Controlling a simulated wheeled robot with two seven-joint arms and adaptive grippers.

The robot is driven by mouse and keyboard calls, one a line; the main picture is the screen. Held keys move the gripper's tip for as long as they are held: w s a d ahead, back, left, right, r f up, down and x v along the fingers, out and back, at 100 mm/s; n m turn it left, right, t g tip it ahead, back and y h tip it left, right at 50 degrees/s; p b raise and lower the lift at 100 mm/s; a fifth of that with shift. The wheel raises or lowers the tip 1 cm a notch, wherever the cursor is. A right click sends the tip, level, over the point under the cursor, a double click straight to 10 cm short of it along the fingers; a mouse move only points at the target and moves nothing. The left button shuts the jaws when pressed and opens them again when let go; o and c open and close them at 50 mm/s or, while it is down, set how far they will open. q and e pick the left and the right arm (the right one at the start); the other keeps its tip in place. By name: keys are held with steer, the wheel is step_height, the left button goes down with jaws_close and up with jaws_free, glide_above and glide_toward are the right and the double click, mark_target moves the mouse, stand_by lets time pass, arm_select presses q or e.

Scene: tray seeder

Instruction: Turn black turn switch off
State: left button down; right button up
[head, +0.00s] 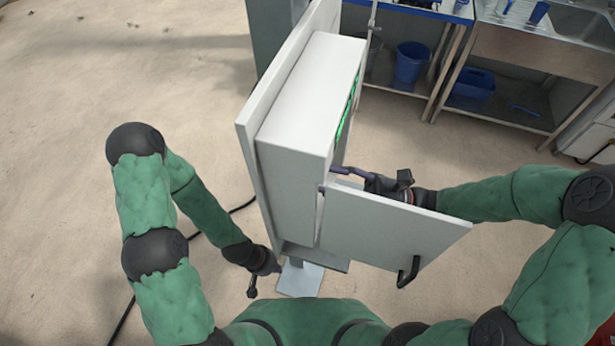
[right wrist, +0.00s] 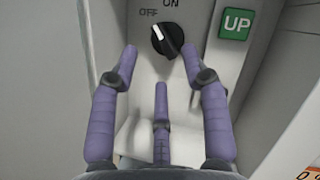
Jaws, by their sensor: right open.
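The black turn switch (right wrist: 167,40) is on a pale panel in the right wrist view. Its white bar slants from upper left to lower right. An OFF label is at its upper left and an ON label above it, partly cut off. My right gripper (right wrist: 160,65) is open, with two purple fingertips on either side below the switch and a third finger below; I see no clear contact. In the head view my right gripper (head: 340,172) reaches between the white cabinet (head: 300,110) and its open door (head: 390,225). My left gripper (head: 263,276) hangs low beside the cabinet; its fingers are unclear.
A green UP button (right wrist: 237,23) is right of the switch. Tables with blue bins (head: 411,62) stand at the back right. The floor at left is mostly clear, with a black cable.

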steer(key=shift+x, duration=2.8)
jaws_close()
